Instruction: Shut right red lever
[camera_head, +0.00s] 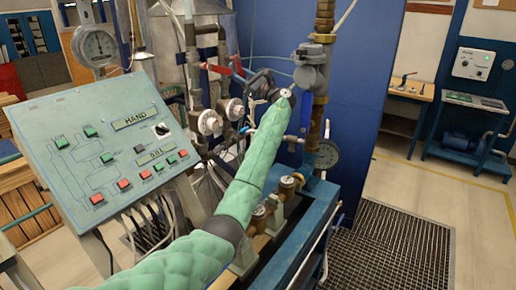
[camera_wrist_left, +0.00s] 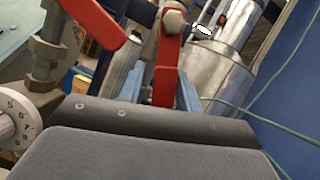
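The right red lever (camera_head: 237,65) is on the pipework behind the sloped control panel. In the left wrist view the right red lever (camera_wrist_left: 166,85) stands between the two bluish fingers of my left gripper (camera_wrist_left: 160,92), pointing toward the camera. A gap shows on its left side, so the fingers look open around it. A second red lever (camera_head: 216,69) sits just to the left, and it shows large at the upper left of the wrist view (camera_wrist_left: 95,18). My left gripper (camera_head: 250,79) is dark and partly hidden by its green-sleeved arm. My right gripper is not in view.
The control panel (camera_head: 100,150) with a round gauge (camera_head: 97,45) stands at the left. A vertical pipe with a grey valve body (camera_head: 311,70) and another gauge (camera_head: 326,154) is close right of my left wrist. A floor grate (camera_head: 390,250) lies at the lower right.

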